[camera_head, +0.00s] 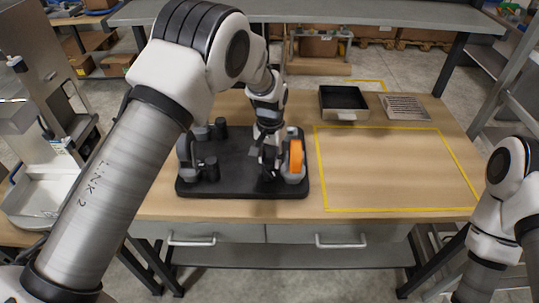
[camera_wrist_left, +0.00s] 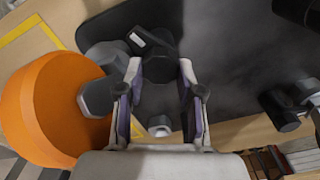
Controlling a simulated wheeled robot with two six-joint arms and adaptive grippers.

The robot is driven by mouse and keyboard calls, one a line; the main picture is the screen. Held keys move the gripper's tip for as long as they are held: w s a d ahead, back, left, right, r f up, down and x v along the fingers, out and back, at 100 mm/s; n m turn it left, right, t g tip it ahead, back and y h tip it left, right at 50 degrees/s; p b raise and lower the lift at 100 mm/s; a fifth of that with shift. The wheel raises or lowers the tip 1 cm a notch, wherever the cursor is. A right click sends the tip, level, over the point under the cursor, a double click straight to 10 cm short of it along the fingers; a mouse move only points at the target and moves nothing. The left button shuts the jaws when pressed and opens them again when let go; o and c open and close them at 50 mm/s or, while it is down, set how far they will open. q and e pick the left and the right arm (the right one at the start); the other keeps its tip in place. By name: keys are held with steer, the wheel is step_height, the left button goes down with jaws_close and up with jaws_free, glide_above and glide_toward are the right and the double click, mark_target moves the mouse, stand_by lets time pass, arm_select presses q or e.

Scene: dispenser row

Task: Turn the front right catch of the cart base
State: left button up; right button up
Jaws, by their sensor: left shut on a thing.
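The cart base (camera_head: 232,150) is a black slab lying on the wooden table. Its front right catch (camera_wrist_left: 158,68) is a dark round knob with a short lever at its top in the left wrist view. My left gripper (camera_head: 268,152) reaches down over the right part of the base. In the left wrist view my left gripper (camera_wrist_left: 160,80) has a finger on each side of the catch and is shut on it. An orange wheel (camera_head: 296,156) stands close beside it; this wheel (camera_wrist_left: 48,108) is large in the wrist view. The gripper partly hides the catch in the head view. My right gripper is out of view.
Dark posts (camera_head: 211,168) and a grey wheel (camera_head: 185,152) stand on the left of the base. A black tray (camera_head: 343,114) and a slotted metal plate (camera_head: 405,108) lie behind. The yellow-outlined area (camera_head: 395,170) on the right is clear.

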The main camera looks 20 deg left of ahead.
mark_target(272, 160)
arm_select(q)
steer(key=shift+s+d+f+m+p, duration=0.1)
steer(key=shift+m+p, duration=0.05)
steer(key=shift+m, duration=0.95)
steer(key=shift+s+f+m+p, duration=0.1)
steer(key=shift+m+p, duration=0.05)
steer(key=shift+m, duration=0.95)
steer(key=o, duration=1.2)
steer(key=shift+w, duration=0.1)
steer(key=shift+c, duration=0.2)
steer(key=shift+w, duration=0.15)
step_height(272, 160, up, 12)
steer(key=shift+w+d, duration=0.1)
